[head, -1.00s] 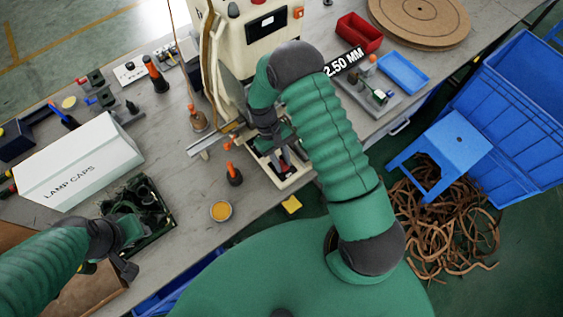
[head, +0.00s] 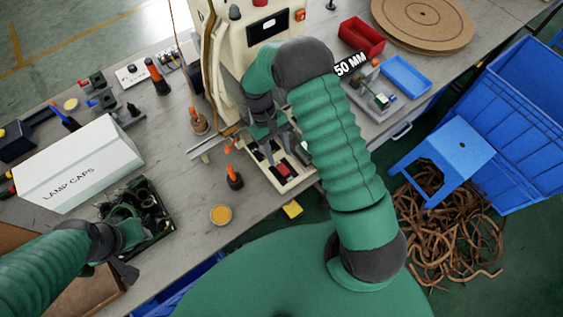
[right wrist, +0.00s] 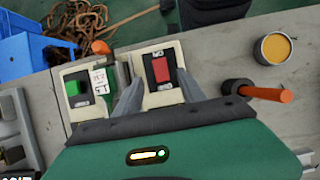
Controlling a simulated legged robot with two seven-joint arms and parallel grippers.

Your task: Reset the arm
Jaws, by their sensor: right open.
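My right gripper (head: 277,152) is open and empty above the front of the cream machine's base. In the right wrist view its two fingers (right wrist: 158,95) stand apart, with a red rocker switch (right wrist: 161,69) on a cream box visible between and beyond them. The red switch also shows in the head view (head: 283,169), just below the fingers. A green switch (right wrist: 73,88) sits on a second cream box to the left in the wrist view. My left gripper (head: 127,253) hangs at the dark crate of cables (head: 170,217); its jaw opening is unclear.
The cream machine (head: 268,28) stands behind my right gripper. An orange-handled tool (head: 234,178) and a pot of orange stuff (head: 221,214) are close by on the bench. A white lamp caps box (head: 80,165) lies left. A blue stool (head: 447,155) stands at right.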

